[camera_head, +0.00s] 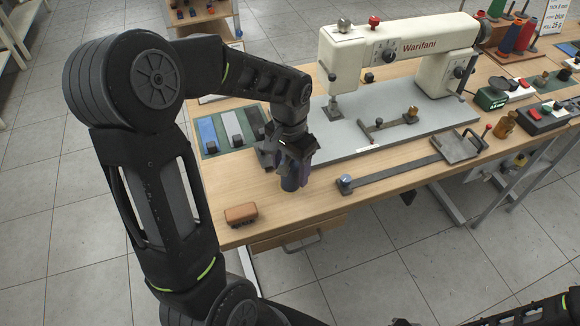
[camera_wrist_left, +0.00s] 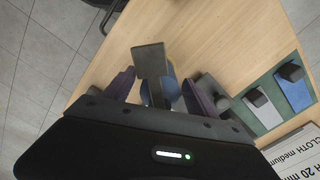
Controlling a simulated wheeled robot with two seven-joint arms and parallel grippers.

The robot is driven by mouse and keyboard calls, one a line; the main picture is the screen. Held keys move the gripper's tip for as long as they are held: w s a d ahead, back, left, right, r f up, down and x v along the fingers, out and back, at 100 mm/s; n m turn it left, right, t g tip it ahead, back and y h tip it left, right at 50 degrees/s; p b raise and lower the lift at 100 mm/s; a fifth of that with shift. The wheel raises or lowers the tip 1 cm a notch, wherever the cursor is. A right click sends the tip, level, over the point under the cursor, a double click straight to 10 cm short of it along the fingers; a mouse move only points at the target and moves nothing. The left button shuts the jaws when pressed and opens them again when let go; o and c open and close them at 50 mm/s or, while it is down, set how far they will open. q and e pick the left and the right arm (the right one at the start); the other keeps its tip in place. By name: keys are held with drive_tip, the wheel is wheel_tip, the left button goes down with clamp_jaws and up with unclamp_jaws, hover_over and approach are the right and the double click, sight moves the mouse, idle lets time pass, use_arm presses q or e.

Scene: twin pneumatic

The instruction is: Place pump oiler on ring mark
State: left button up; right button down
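The pump oiler (camera_wrist_left: 150,62) seems to be the item between my left fingers in the left wrist view, with a dark flat rectangular top and a rounded blue body below. My left gripper (camera_head: 292,176) points down over the wooden table, left of the sewing machine base. In the left wrist view my left gripper's (camera_wrist_left: 159,82) purple fingers stand on either side of the oiler, apart, with a narrow gap showing. Whether they touch its lower body is hidden. I cannot make out a ring mark. My right gripper is not clearly in view.
A cream sewing machine (camera_head: 400,50) stands on a grey base behind. A brown block (camera_head: 241,214) lies near the front edge. A dark bar with a tray (camera_head: 459,147) lies to the right. A green board with samples (camera_head: 222,132) is behind left. Bare wood lies between.

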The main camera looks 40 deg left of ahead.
use_arm(q)
wheel_tip(320, 180, up, 12)
drive_tip(key=shift+r, duration=0.15)
idle(0.6)
idle(0.5)
